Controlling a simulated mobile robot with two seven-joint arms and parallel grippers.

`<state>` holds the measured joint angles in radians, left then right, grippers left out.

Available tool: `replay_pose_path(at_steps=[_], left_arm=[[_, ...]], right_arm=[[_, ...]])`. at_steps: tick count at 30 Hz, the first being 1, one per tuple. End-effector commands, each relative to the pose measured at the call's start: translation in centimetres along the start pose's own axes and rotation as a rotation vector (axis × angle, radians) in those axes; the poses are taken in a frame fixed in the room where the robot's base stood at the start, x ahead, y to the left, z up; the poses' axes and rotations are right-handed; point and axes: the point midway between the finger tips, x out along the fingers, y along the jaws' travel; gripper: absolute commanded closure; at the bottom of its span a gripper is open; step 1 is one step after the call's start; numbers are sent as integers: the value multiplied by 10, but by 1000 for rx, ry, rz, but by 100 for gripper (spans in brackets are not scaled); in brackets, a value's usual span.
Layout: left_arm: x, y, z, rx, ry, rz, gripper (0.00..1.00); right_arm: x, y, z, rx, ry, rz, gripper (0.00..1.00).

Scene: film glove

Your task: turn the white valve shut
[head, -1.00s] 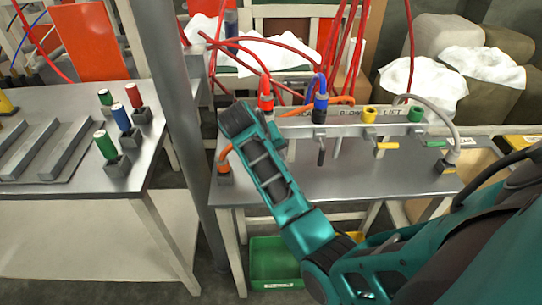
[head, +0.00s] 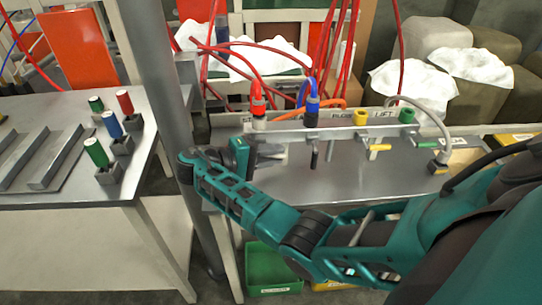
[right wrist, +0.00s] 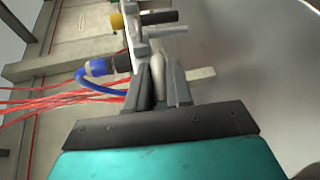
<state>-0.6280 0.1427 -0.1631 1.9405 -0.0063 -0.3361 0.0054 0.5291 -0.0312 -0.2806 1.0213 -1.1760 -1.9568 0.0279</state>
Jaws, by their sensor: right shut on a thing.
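A metal manifold bar (head: 345,132) runs along the back of the right workbench, with hose couplings and small handles on it. My right gripper (head: 272,152) reaches in from the right and is at the bar's left end, below the red coupling (head: 258,103). In the right wrist view its two grey fingers (right wrist: 158,78) are shut on a pale grey-white piece, which I take to be the white valve's handle (right wrist: 157,66). The fingers hide most of it, so its angle is unclear. My left gripper is not in view.
Beside it are a blue coupling (head: 311,107), a yellow handle (head: 379,148) and a green handle (head: 430,144). Red hoses (head: 325,60) rise behind the bar. A grey post (head: 160,80) stands close left of my arm. The bench top's middle is clear.

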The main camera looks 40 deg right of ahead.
Motion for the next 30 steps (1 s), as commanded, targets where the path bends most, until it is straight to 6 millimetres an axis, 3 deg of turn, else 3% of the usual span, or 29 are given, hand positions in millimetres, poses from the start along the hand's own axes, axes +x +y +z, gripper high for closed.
replay_pose_path(at_steps=[12,28,29,30], left_arm=[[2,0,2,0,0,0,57],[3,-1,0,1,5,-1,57],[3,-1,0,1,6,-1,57],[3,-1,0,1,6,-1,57]], right_arm=[[-1,6,-1,-64,-33,166,100],[-1,7,0,-72,-38,185,100],[-1,7,0,-72,-38,185,79],[-1,7,0,-72,-38,185,75]])
